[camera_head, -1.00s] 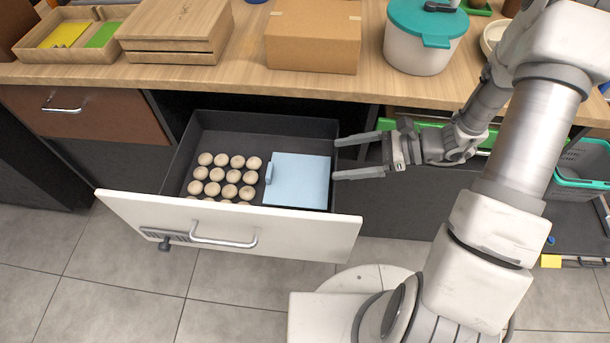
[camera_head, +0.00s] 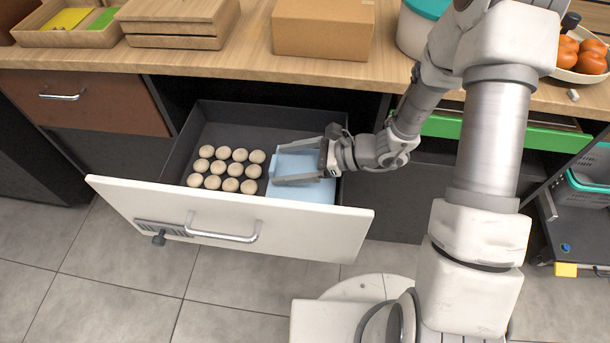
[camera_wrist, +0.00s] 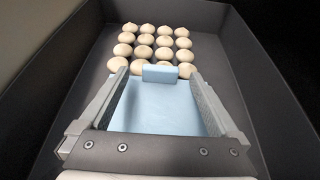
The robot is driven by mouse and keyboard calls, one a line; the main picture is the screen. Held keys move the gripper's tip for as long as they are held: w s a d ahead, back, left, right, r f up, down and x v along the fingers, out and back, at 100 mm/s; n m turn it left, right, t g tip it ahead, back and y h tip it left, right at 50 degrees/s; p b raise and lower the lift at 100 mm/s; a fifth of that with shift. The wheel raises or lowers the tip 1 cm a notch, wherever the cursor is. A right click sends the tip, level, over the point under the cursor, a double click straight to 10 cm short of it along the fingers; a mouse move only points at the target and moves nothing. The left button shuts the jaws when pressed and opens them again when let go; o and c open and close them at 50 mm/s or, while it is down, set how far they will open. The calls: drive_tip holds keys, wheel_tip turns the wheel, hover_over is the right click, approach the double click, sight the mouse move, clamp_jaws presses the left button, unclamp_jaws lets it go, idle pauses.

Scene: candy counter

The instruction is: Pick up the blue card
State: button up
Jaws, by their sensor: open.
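A light blue flat square piece (camera_head: 312,192), the only card-like blue thing I see, lies in the right part of the open drawer. It also shows in the wrist view (camera_wrist: 158,108), with a small upright blue tab (camera_wrist: 160,73) at its far edge. My gripper (camera_head: 276,164) is open and over the blue piece, its fingers pointing left toward the tab. In the wrist view the fingers (camera_wrist: 156,72) stand on either side of the tab, with nothing gripped. I cannot tell how high the fingertips are above the piece. My gripper hides part of it in the head view.
Several round pale balls (camera_head: 218,168) fill the drawer's left part, close to the tab. The drawer's white front (camera_head: 300,228) and dark walls surround my gripper. A cardboard box (camera_head: 322,28) and a wooden tray (camera_head: 40,38) with yellow and green cards stand on the counter above.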

drive_tip(key=shift+x, duration=0.85)
drive_tip(key=shift+c, duration=0.3)
drive_tip(key=c, duration=1.4)
drive_tip(key=shift+r, duration=0.15)
